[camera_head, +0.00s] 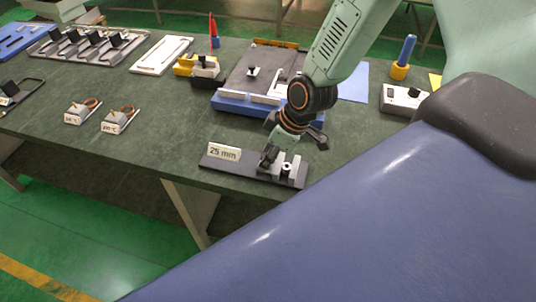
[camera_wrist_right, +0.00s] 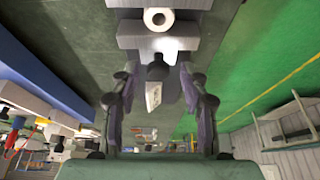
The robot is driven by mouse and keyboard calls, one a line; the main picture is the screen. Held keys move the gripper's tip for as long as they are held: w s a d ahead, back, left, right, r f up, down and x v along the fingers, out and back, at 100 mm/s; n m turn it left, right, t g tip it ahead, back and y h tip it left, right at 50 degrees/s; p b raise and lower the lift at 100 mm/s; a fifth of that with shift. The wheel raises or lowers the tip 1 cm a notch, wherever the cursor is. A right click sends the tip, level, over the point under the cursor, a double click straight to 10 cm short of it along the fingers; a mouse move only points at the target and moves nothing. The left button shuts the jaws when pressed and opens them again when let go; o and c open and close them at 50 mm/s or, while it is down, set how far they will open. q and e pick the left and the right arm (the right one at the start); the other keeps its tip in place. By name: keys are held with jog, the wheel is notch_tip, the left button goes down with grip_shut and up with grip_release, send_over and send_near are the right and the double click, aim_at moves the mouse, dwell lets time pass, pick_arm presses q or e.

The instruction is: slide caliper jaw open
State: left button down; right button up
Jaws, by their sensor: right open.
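The caliper fixture is a dark base plate (camera_head: 234,167) near the front edge of the table, with a "25 mm" sign (camera_head: 223,152) at its left. Grey jaw blocks (camera_head: 293,167) stand at its right end. My right gripper (camera_head: 273,155) is low over these blocks, pointing down. In the right wrist view its two fingers (camera_wrist_right: 158,78) are apart, with a dark knob (camera_wrist_right: 157,66) between their tips. I cannot tell whether they touch it. A grey block with a round ring (camera_wrist_right: 158,19) lies just beyond the fingertips. My left gripper is out of view.
A blue-based tray (camera_head: 237,103) stands behind the fixture. Two small labelled blocks with cables (camera_head: 82,112) sit to the left. The table between the labelled blocks and the fixture is clear.

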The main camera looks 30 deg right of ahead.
jog(key=shift+w+d+f, duration=0.1)
jog(key=shift+w, duration=0.05)
jog(key=c, duration=0.5)
grip_shut()
